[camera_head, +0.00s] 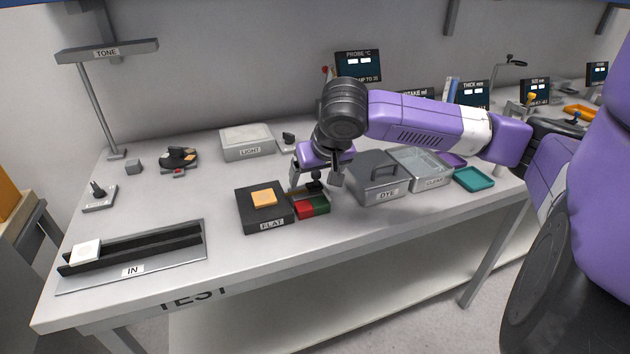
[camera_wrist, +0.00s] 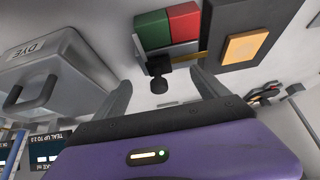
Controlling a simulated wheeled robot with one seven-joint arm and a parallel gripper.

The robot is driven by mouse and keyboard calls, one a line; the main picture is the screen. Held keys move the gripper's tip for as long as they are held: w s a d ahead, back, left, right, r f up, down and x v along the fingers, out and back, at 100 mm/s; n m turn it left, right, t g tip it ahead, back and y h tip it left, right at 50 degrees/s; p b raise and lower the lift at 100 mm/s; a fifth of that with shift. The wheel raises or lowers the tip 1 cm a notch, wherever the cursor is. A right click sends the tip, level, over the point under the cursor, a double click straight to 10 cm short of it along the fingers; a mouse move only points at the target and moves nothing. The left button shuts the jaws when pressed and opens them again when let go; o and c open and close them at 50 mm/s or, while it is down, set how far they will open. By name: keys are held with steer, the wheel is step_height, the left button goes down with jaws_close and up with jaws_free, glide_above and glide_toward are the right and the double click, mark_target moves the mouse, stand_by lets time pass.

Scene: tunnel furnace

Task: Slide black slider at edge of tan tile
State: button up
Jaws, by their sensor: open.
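The tan tile (camera_head: 264,197) lies flat on the dark block labelled FLAT (camera_head: 267,224); it also shows in the wrist view (camera_wrist: 247,46). The black slider knob (camera_head: 316,185) stands just right of that block, at the back of a small unit with a red and a green patch. In the wrist view the black knob (camera_wrist: 158,67) appears between my fingers. A thin brownish bar runs from near the knob toward the FLAT block. My gripper (camera_head: 316,181) is open, its fingers to either side of the knob; contact is not clear.
The grey DYE box (camera_head: 379,187) with a handle stands close right of my gripper, with the CLEAR container (camera_head: 422,165) beyond it. The LIGHT box (camera_head: 248,142) is behind. The IN rail (camera_head: 165,245) holds a white block at front left. Open table lies between.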

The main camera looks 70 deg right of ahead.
steer(key=p+v, duration=0.5)
steer(key=v, duration=0.2)
stand_by(0.3)
steer(key=shift+w+a, duration=0.1)
stand_by(0.5)
